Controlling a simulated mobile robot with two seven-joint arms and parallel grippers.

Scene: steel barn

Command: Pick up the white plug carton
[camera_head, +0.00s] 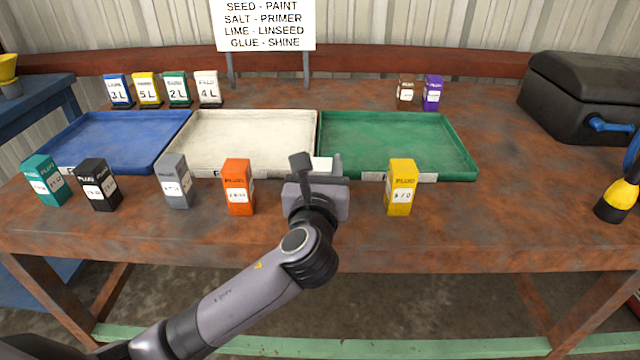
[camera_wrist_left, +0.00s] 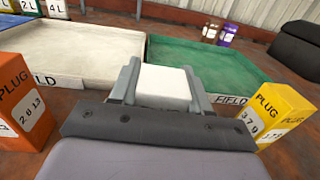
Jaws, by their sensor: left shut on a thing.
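The white plug carton (camera_wrist_left: 164,84) is between the fingers of my left gripper in the left wrist view, with its white top showing. In the head view a small white part of it (camera_head: 322,165) shows between the fingers of my left gripper (camera_head: 320,164). My left gripper is shut on it, in front of the seam between the white and green trays. The carton's lower part is hidden by the gripper, so I cannot tell whether it touches the table. My right gripper is not in view.
An orange carton (camera_head: 239,187) stands left of the gripper and a yellow carton (camera_head: 400,187) right of it. Grey, black and teal cartons stand further left. The white tray (camera_head: 250,113) and green tray (camera_head: 395,117) lie just behind. A black case (camera_head: 575,95) is at right.

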